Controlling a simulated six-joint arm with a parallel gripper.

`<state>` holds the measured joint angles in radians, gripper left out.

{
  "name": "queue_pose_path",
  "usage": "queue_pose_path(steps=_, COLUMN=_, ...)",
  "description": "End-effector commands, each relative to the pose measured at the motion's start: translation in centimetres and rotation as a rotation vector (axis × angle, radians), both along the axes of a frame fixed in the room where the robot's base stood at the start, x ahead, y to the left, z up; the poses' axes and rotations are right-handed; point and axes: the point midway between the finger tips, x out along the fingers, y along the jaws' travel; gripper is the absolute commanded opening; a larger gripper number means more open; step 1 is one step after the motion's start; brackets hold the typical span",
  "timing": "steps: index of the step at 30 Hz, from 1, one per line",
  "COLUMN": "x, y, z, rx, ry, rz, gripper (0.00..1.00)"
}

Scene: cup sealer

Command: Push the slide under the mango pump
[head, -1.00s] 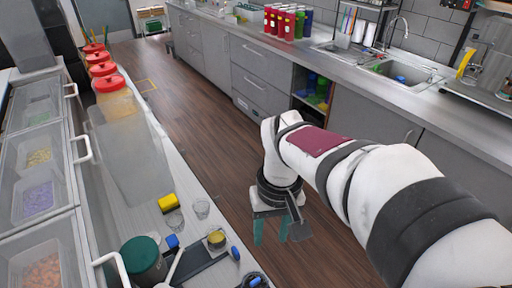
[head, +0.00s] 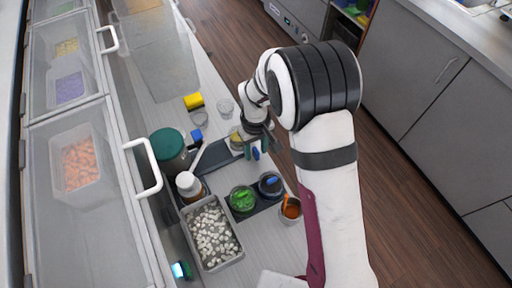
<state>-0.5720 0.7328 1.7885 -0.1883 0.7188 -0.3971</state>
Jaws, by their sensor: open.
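My gripper (head: 256,150) is in the head view at the counter's right edge, pointing down. Its teal fingers are apart, with a small blue knob (head: 256,154) appearing between them; I cannot tell whether they touch it. The knob is at the right end of a dark, flat slide or track (head: 214,160) on the counter. A cup with yellow content (head: 236,134) stands beside the gripper, partly hidden by it. A white-topped pump bottle (head: 189,183) with brown content stands at the track's left end. I cannot tell which pump is the mango one.
A dark green canister (head: 168,145), a yellow block (head: 193,101) and a clear cup (head: 225,106) stand nearby. In front are a green-filled cup (head: 242,199), a blue-knobbed dark piece (head: 270,185), an orange-filled cup (head: 291,208) and a tray of white cubes (head: 212,262). Lidded bins line the left.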

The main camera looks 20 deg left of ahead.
Motion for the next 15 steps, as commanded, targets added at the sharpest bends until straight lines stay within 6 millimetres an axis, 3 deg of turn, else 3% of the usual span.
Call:
queue_pose_path(steps=8, x=-0.01, y=-0.01, z=-0.23, rx=0.0, ry=0.0, rz=-0.001, gripper=0.46)
queue_pose_path(steps=15, x=-0.01, y=-0.01, z=-0.21, rx=0.0, ry=0.0, rz=-0.001, gripper=0.05)
